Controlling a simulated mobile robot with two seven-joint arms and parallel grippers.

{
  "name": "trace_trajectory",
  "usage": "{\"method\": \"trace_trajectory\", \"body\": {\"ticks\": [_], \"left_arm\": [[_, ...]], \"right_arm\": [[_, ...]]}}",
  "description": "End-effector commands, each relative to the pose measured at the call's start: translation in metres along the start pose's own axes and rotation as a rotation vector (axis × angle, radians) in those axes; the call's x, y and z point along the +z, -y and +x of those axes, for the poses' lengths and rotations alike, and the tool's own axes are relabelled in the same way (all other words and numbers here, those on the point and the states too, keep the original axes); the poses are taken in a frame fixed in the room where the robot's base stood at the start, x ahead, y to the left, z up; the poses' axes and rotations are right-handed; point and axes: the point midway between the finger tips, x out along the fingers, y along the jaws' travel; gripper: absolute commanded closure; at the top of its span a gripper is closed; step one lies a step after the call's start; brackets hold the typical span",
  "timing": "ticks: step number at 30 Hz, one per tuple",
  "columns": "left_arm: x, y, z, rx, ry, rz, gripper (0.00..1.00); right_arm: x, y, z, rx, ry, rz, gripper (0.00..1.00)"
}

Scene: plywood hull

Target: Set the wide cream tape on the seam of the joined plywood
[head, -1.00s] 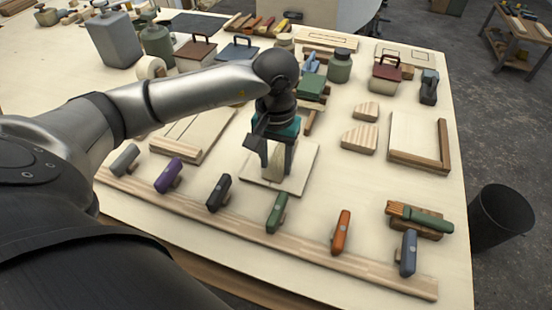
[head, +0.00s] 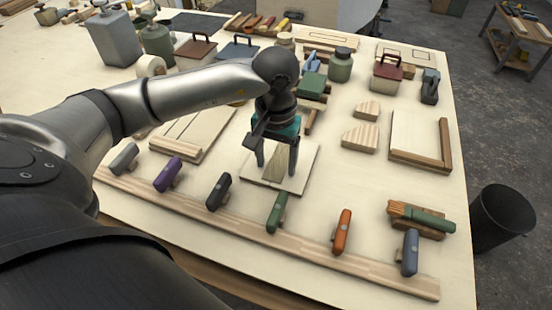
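My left gripper (head: 278,165) hangs above a small square pale board (head: 300,178), fingers apart and pointing down. A tapered wooden piece (head: 272,168) lies on that board between and below the fingers, and the gripper does not hold it. A cream roll (head: 150,67), which looks like the wide tape, stands at the back left behind my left arm and is partly hidden. A pale plywood panel (head: 205,128) with lines across it, perhaps the joined plywood, lies left of the gripper, partly covered by my arm. My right gripper is not in view.
A front rail (head: 330,262) carries several coloured-handled tools. Wood blocks (head: 360,138) and a framed panel (head: 412,135) lie to the right. Tins, a green jar (head: 340,66) and tool boxes stand at the back. A black bin (head: 500,218) stands beside the table.

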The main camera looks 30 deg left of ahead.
Motion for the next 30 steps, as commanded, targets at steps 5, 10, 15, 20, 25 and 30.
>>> {"method": "trace_trajectory", "body": {"ticks": [5,10,15,20,25,30], "left_arm": [[0.0,0.0,0.0,0.0,0.0,0.0,0.14],[0.0,0.0,0.0,0.0,0.0,0.0,0.14],[-0.001,0.0,-0.013,0.0,-0.003,0.0,0.14],[-0.002,0.0,-0.045,0.002,-0.007,0.0,0.14],[-0.001,0.0,-0.088,0.001,-0.006,0.0,0.14],[-0.001,0.0,-0.124,0.001,-0.005,0.0,0.14]], "right_arm": [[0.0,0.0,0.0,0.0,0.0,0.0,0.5],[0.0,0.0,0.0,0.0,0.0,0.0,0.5],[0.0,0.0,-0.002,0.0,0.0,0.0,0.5],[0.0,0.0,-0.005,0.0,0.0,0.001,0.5],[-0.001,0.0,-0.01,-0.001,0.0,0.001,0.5],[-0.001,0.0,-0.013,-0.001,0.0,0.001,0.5]]}}
